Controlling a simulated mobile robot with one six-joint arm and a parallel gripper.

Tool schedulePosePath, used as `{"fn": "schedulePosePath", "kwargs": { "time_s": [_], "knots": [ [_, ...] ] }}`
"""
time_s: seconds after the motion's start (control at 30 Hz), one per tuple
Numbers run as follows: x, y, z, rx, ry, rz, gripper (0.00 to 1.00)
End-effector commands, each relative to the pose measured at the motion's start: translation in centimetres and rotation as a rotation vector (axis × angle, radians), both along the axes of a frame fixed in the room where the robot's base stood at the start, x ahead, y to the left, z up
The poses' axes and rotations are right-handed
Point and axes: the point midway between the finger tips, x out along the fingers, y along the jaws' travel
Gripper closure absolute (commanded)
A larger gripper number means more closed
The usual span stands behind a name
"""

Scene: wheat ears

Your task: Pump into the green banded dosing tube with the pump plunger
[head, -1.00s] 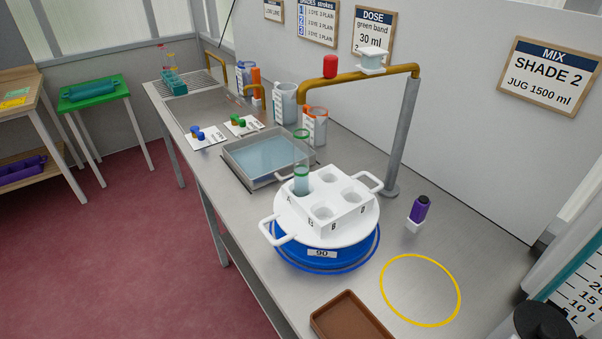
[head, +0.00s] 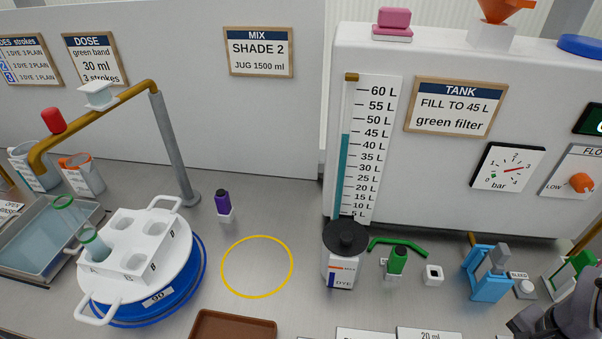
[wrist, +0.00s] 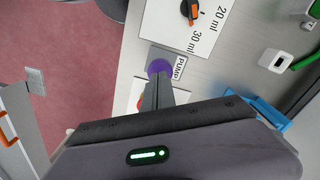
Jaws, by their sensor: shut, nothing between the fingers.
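The clear dosing tube with green bands (head: 97,250) stands in a corner hole of the white rack (head: 140,262) on the blue turntable, in the head view. Bluish liquid shows in its lower part, up to about the lower green band. The pump plunger's round purple knob (wrist: 158,67) is in the wrist view, beside the PUMP label (wrist: 179,68). My gripper (wrist: 157,82) is shut and empty, with its fingertips over or at the near edge of the knob. I cannot tell whether they touch it. The plunger is not clearly visible in the head view.
A card marked 20 ml and 30 ml with an orange-and-black dial (wrist: 190,10) lies beside the pump. A blue clamp-like stand (head: 485,275), a green-handled fitting (head: 396,262) and a DYE bottle (head: 342,270) stand on the bench. A yellow ring (head: 257,267) marks bare bench.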

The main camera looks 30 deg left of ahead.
Motion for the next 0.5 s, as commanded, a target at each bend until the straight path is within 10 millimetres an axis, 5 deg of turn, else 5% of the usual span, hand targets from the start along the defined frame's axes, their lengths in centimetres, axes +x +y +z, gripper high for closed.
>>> {"fn": "schedulePosePath", "kwargs": {
  "time_s": [0.5],
  "knots": [
    [0.01, -0.01, 0.41, 0.0, 0.0, 0.0, 1.0]
  ]
}}
